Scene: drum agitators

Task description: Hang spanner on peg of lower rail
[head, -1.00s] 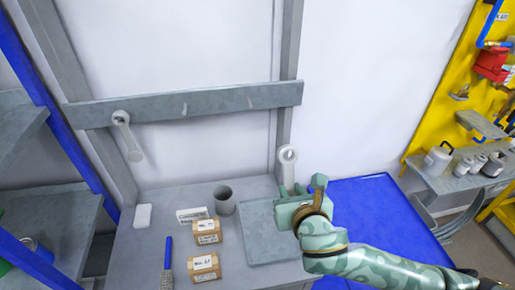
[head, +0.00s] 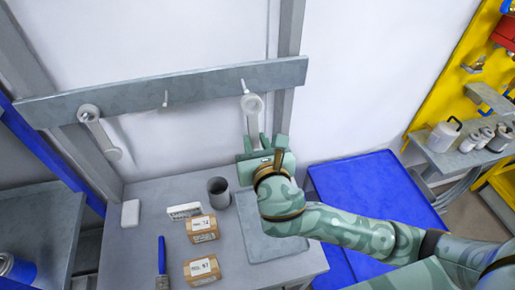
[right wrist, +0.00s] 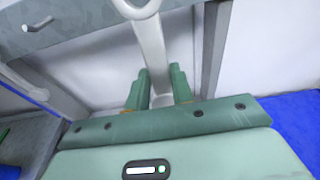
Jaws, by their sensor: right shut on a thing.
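The grey rail (head: 205,84) runs across the wall frame. A pale spanner (head: 98,130) hangs tilted at its left end. The middle peg (head: 165,98) is bare and also shows in the right wrist view (right wrist: 38,24). My right gripper (head: 264,152) is shut on the shaft of a second pale spanner (head: 252,118), held nearly upright, ring end up. Its ring is at the rail's right peg (head: 244,86); I cannot tell whether the peg is inside the ring. The right wrist view shows the shaft (right wrist: 152,45) between the fingers (right wrist: 159,92); the ring is cut off at the top. My left gripper is out of view.
Below is a grey bench with a dark cup (head: 218,190), two labelled boxes (head: 202,229) (head: 202,270), a white block (head: 130,213), a blue-handled tool (head: 162,255) and a flat grey plate (head: 265,240). A blue surface (head: 370,195) lies right.

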